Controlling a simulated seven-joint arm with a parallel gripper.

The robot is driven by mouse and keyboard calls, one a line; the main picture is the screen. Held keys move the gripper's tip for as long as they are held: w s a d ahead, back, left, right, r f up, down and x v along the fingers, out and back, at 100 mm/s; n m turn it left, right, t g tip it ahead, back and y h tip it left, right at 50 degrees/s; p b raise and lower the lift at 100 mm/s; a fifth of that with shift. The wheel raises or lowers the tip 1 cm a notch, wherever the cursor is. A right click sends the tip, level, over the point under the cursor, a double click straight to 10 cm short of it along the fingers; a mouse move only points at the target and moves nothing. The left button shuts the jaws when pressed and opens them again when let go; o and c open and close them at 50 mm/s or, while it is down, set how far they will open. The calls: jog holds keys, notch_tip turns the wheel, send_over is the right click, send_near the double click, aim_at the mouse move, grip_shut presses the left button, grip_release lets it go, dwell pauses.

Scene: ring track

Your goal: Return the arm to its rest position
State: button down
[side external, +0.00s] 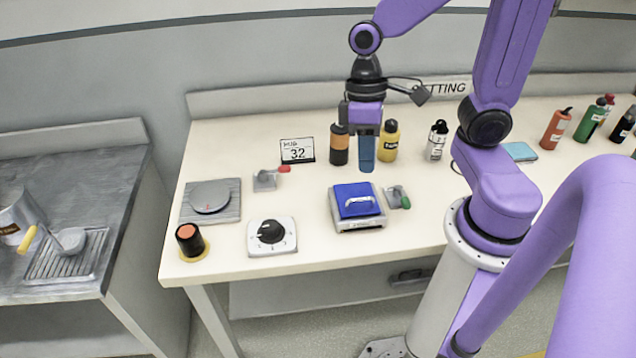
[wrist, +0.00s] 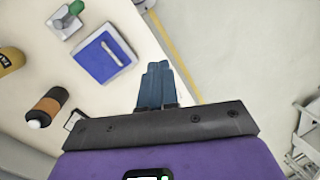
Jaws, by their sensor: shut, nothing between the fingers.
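My arm is purple, and my gripper (side external: 367,168) hangs fingers down above the white table, behind the blue-lidded box (side external: 356,201). Its blue fingers are together with nothing between them. In the wrist view my gripper (wrist: 155,75) is also shut and empty, with the blue-lidded box (wrist: 97,60) to its left. The gripper appears apart from the box and the bottles behind it.
The white table (side external: 225,140) holds a round plate (side external: 210,197), a dial (side external: 271,232), a red-topped button (side external: 189,239), a small card (side external: 297,151) and two small levers. Orange-black (side external: 339,145), yellow (side external: 388,141) and white (side external: 436,141) bottles stand near the gripper. Several more stand at right.

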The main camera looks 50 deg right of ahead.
jog(key=s+r+n+t+h, duration=0.1)
jog(key=s+n+t, duration=0.1)
jog(key=s+n, duration=0.5)
jog(key=shift+a+n, duration=0.15)
jog(key=shift+n, duration=0.25)
jog(key=shift+s+r, duration=0.1)
dwell(0.7)
